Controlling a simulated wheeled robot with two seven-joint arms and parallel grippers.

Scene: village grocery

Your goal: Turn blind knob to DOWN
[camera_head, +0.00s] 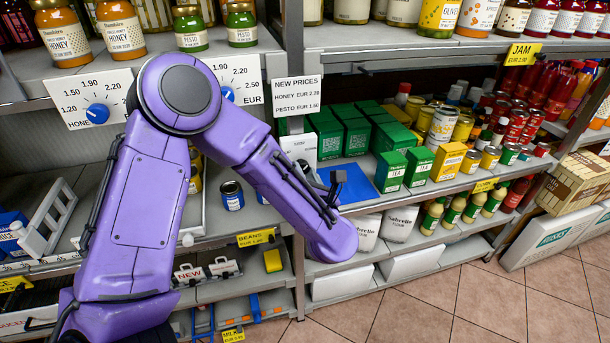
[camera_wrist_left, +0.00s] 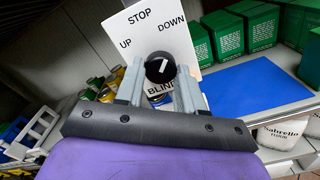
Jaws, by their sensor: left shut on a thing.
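The blind knob (camera_wrist_left: 160,69) is round and black with a white pointer mark. It sits on a white panel (camera_wrist_left: 188,47) lettered UP, STOP, DOWN and BLIND, which looks tilted in the left wrist view. The pointer slants up and to the right, towards the DOWN lettering. My left gripper (camera_wrist_left: 159,78) has one grey finger on each side of the knob and is shut on it. In the head view the white panel (camera_head: 299,149) shows at the shelf post, while my left arm hides the knob and most of the gripper. My right gripper is not in view.
White flour bags (camera_head: 400,224) are below. A price sign (camera_head: 297,95) hangs above the panel. A blue price knob (camera_head: 97,113) is at upper left. Tiled floor is clear at lower right.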

